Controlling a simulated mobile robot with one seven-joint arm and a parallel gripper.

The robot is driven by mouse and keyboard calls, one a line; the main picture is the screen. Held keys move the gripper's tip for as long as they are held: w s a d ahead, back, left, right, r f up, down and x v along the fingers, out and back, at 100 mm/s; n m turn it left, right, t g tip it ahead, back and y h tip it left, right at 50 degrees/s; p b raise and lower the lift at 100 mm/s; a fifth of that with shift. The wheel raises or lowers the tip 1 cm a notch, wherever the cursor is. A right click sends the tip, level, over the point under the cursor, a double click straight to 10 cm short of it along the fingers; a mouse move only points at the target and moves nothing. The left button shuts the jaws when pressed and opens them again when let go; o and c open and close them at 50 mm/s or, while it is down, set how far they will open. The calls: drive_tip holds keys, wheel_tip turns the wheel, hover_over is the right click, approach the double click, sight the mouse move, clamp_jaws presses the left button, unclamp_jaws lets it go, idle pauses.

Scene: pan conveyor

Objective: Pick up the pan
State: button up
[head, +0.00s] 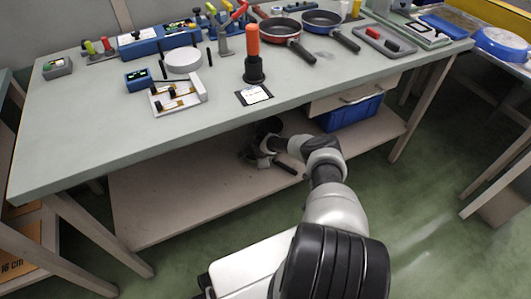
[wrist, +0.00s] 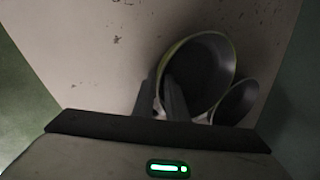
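Two dark pans lie on the lower shelf in the wrist view. The larger pan (wrist: 212,62) has a pale green rim, and the smaller pan (wrist: 236,101) is at its lower right. My gripper (wrist: 160,92) is open, with a gap between its dark fingers. The fingers are at the larger pan's left edge, and the right finger covers part of it. I cannot tell whether they touch it. In the head view my gripper (head: 265,145) is low under the table's front edge, over the shelf. The pans are hard to make out there.
The lower shelf (head: 180,195) is mostly bare to the left. The worktable (head: 95,140) overhangs my arm. A blue crate (head: 350,114) stands under it to the right. A red pan (head: 281,29) and a blue pan (head: 322,20) are on the tabletop with other items.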

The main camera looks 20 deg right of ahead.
drive_tip(key=shift+f, duration=0.15)
drive_tip(key=shift+c, duration=0.2)
clamp_jaws()
drive_tip(key=shift+w, duration=0.1)
idle(1.3)
